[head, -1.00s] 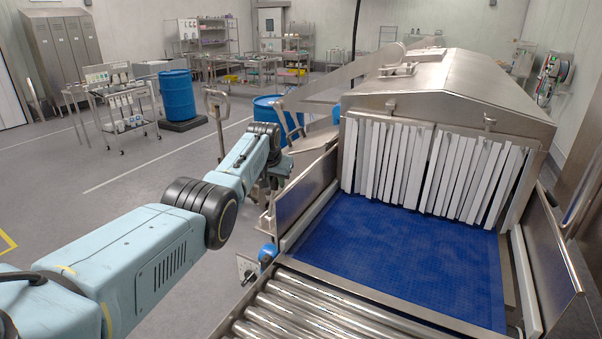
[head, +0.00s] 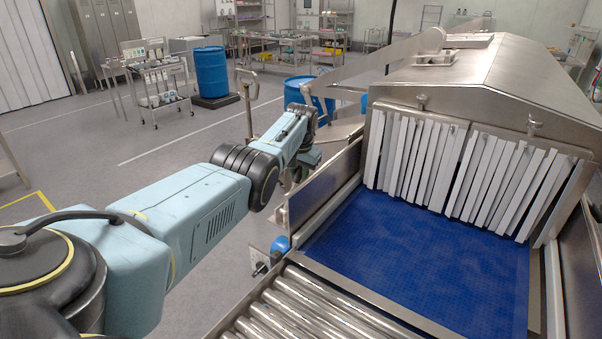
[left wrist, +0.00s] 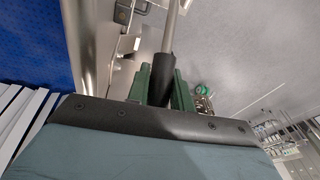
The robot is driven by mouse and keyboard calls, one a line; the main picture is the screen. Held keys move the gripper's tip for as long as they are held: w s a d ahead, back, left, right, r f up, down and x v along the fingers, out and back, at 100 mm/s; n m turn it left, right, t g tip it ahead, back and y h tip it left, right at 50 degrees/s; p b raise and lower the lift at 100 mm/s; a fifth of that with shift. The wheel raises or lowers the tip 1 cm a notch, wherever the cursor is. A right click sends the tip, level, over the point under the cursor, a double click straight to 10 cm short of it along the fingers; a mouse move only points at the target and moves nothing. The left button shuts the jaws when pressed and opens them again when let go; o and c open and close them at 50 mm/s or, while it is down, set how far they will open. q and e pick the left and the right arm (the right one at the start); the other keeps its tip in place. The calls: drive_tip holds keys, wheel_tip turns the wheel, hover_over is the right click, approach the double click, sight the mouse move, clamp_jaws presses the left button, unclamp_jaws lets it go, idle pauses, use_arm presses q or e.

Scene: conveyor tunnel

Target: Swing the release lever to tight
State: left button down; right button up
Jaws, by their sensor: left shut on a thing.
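My left gripper (head: 308,160) is beside the left side wall of the conveyor in the head view, partly hidden behind my own forearm. In the left wrist view, its two green fingers (left wrist: 161,90) are shut on the black grip of the release lever (left wrist: 162,76). The lever's grey metal rod runs up from the grip to the top of that view. In the head view the lever is mostly hidden by my arm, and I cannot read any tight mark. My right gripper is not in view.
The blue conveyor belt (head: 425,255) leads under white strip curtains (head: 415,160) into the steel tunnel (head: 500,75). Steel rollers (head: 300,305) lie in front. A blue drum (head: 210,73) and a bottle cart (head: 158,85) stand at the back left. The floor left of my arm is clear.

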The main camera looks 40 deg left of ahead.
sight(300, 168)
use_arm(q)
drive_tip(key=shift+f, duration=0.15)
drive_tip(key=c, duration=1.2)
unclamp_jaws()
drive_tip(key=shift+c, duration=0.2)
drive_tip(key=shift+r+p, duration=0.3)
drive_tip(key=shift+r, duration=0.35)
drive_tip(key=shift+p+v, duration=0.45)
drive_tip(key=shift+v, duration=0.6)
drive_tip(key=b+v, duration=0.1)
drive_tip(key=v, duration=0.9)
drive_tip(key=shift+d, duration=0.1)
